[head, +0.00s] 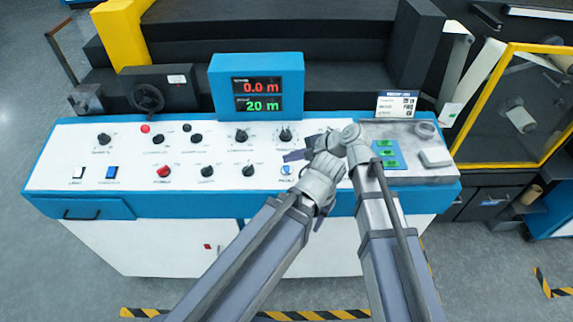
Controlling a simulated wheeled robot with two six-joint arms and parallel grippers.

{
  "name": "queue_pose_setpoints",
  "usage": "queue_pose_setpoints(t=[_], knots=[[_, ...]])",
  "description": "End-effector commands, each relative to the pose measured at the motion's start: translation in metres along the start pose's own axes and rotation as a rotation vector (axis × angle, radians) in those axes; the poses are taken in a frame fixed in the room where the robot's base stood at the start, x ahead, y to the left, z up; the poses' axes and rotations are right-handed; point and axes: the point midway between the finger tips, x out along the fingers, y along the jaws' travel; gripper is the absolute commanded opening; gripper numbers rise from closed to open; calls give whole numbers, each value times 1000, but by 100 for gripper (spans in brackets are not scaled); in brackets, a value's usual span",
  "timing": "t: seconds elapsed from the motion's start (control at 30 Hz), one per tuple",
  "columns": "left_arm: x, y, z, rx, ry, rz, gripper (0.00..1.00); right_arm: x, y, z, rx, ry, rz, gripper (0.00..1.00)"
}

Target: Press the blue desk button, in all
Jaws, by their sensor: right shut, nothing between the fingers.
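The blue desk button (287,170) sits in the front row of the white control desk (70,140), at its right part, above a small printed label. My right gripper (289,156) is shut and empty. Its dark fingertips point left and appear just behind the blue button in the picture. I cannot tell how high they are above the desk. My right wrist and arm cover part of the desk to the right of the button.
A blue display box (257,87) reads 0.0 m in red and 20 m in green.

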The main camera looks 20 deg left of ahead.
Motion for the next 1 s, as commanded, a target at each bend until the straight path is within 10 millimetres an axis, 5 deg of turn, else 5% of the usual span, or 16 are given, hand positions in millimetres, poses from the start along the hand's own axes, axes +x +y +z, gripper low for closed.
queue_pose_setpoints(t=[0.23,1.0], knots=[[-25,-2,2,0,0,0,45,-18,-13,13,0,0,0,0],[-23,-2,1,0,0,0,45,-16,-12,12,0,0,0,0]])
